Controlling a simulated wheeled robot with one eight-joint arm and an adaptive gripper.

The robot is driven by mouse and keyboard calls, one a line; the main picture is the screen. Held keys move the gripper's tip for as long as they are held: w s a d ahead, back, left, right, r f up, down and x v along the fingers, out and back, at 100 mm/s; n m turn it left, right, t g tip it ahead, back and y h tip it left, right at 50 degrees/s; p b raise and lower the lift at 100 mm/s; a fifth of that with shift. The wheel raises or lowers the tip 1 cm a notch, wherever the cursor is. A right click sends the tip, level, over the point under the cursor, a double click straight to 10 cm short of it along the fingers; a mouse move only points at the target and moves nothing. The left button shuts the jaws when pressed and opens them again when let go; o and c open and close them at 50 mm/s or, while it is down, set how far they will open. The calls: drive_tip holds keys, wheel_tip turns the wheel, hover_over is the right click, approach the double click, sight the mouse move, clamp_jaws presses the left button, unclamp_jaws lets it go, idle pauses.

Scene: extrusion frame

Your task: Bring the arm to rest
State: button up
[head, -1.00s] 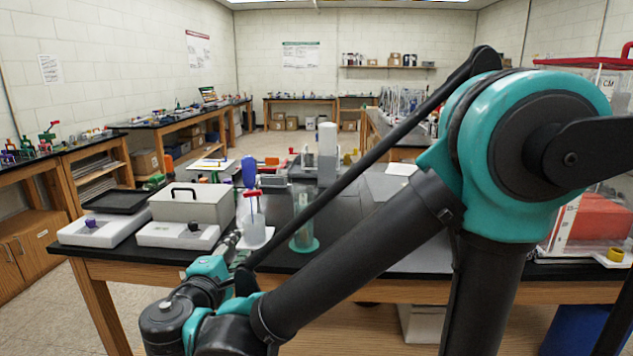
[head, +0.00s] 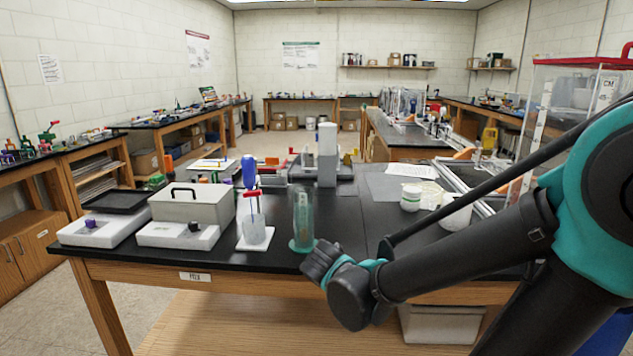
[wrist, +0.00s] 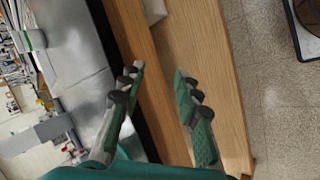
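My arm, teal and black, reaches in from the right of the head view, with its wrist (head: 350,295) in front of the black table's front edge. The fingers cannot be made out there. In the wrist view my gripper (wrist: 158,72) shows two green fingers with dark pads, spread apart with nothing between them. Behind them are the table's wooden front and black top.
The black-topped table (head: 345,215) bears a grey box (head: 192,205), a green-tinted cylinder (head: 303,222), a beaker with blue- and red-handled tools (head: 252,225) and a white jar (head: 411,198). A metal frame (head: 468,180) stands at right. Floor (head: 165,300) shows clear at left.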

drive_tip(key=s+d+f+m+g+y, duration=0.2)
drive_tip(key=s+d+f+m+y, duration=0.2)
drive_tip(key=s+d+f+m, duration=0.3)
drive_tip(key=shift+s+d+m+y, duration=0.15)
drive_tip(key=shift+d+m+y, duration=0.15)
drive_tip(key=shift+d+m, duration=0.7)
drive_tip(key=shift+a+f, duration=0.1)
drive_tip(key=shift+a, duration=0.15)
idle(2.7)
